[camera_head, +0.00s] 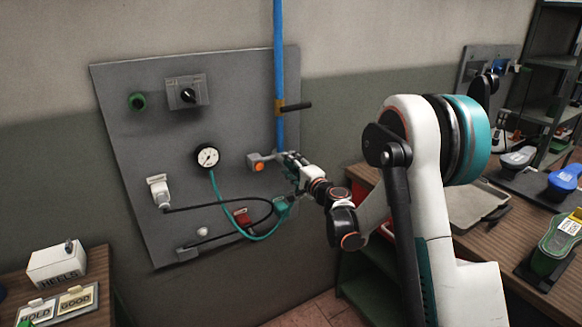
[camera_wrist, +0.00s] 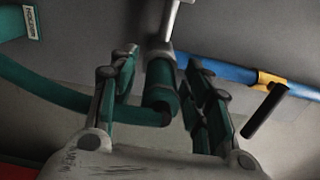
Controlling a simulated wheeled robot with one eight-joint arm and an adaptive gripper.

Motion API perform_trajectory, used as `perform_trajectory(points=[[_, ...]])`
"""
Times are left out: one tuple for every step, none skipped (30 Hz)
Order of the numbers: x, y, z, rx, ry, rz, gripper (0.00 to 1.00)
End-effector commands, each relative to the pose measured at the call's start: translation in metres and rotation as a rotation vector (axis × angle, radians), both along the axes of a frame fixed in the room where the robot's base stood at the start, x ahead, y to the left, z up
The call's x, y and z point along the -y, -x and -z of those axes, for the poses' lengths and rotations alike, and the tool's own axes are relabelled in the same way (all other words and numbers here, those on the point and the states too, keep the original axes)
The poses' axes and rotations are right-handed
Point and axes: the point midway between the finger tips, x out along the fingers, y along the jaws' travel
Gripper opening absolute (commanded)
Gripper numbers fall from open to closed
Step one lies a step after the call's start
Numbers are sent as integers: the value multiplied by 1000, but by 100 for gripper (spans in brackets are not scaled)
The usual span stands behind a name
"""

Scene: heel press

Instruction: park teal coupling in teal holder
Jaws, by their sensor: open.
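The teal coupling (camera_wrist: 160,88) hangs at the end of the teal hose (camera_wrist: 60,95) and meets a pale metal stem (camera_wrist: 172,22) above it in the wrist view. My gripper (camera_wrist: 162,62) is open, with its fingers on both sides of the coupling. A gap shows on each side. In the head view my gripper (camera_head: 288,166) is at the panel's right side, by a grey fitting with an orange button (camera_head: 258,167), and hides the coupling. The teal holder (camera_head: 282,207) is on the panel just below my gripper. Part of a labelled teal block (camera_wrist: 14,20) shows at the wrist view's upper left.
The grey panel (camera_head: 130,85) carries a gauge (camera_head: 207,156), a rotary switch (camera_head: 187,94), a white plug (camera_head: 159,190) and a red holder (camera_head: 242,217). A blue pipe (camera_head: 279,60) with a black lever (camera_head: 297,106) runs above my gripper. A bench (camera_head: 535,245) stands right.

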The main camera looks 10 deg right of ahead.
Motion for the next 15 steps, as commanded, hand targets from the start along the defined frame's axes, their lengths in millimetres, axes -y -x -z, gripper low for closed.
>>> perform_trajectory(points=[[0,0,1,0,0,0,45],[0,0,1,0,0,0,45],[0,0,1,0,0,0,45],[0,0,0,0,0,0,45],[0,0,0,0,0,0,45],[0,0,0,0,0,0,45],[0,0,0,0,0,0,45],[0,0,0,0,0,0,45],[0,0,0,0,0,0,38],[0,0,0,0,0,0,31],[0,0,0,0,0,0,24],[0,0,0,0,0,0,15],[0,0,0,0,0,0,8],[0,0,0,0,0,0,2],[0,0,0,0,0,0,0]])
